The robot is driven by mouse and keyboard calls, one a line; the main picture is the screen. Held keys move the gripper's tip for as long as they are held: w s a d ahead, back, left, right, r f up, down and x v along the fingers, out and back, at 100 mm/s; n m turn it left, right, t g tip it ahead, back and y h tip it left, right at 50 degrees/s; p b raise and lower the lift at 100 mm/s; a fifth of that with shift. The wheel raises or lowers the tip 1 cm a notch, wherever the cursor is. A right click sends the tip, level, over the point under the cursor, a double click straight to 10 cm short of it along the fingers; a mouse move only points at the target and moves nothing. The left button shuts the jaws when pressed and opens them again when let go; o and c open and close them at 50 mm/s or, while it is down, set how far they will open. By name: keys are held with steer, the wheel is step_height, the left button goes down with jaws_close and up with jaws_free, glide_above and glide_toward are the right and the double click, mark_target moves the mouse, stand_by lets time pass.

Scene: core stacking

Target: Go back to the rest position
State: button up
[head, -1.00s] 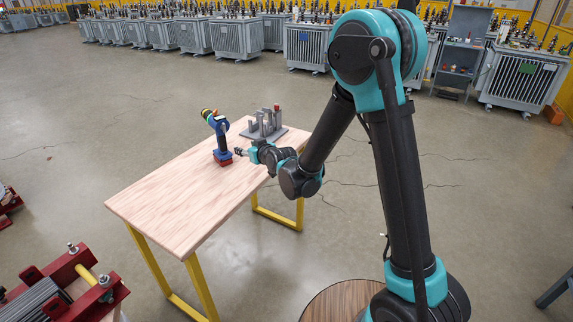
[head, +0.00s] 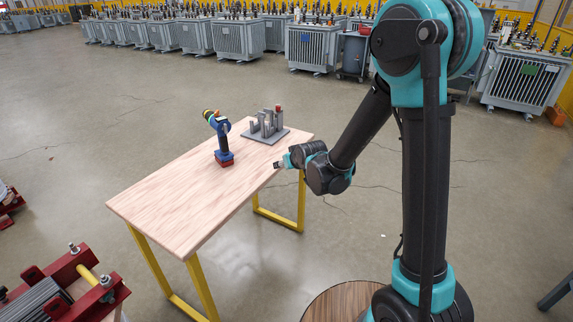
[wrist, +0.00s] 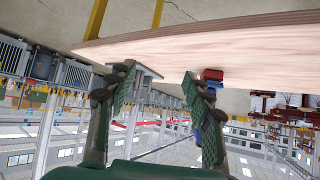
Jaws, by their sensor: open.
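My gripper (head: 279,165) is just off the right edge of the wooden table (head: 165,205) in the head view, with nothing in it. In the wrist view my gripper (wrist: 160,90) shows two fingers spread apart with an empty gap between them. My arm reaches down to it from the right side of the head view. The wrist view is turned over, with the table (wrist: 220,50) across the top.
A blue drill with a red base (head: 223,147) stands upright on the table. A grey fixture (head: 265,128) with upright plates sits at its far corner. A red frame holding a grey stack (head: 65,275) is at lower left.

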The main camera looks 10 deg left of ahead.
steer(key=shift+d, duration=0.1)
steer(key=s+d+m+g+h, duration=0.1)
steer(key=s+d, duration=0.2)
steer(key=d, duration=0.3)
steer(key=s+d+r+m+h, duration=0.1)
steer(key=s+d, duration=0.2)
steer(key=d, duration=0.4)
steer(key=s+d+m+g+h, duration=0.1)
steer(key=s+d, duration=0.2)
steer(key=d, duration=0.3)
steer(key=s+d+f+m+g+h, duration=0.2)
steer(key=s+d+f+m, duration=0.1)
steer(key=s+d, duration=1)
steer(key=s, duration=0.4)
steer(key=shift+s+d+f+g, duration=0.2)
steer(key=shift+s+f+g, duration=0.05)
steer(key=shift+s+g, duration=0.05)
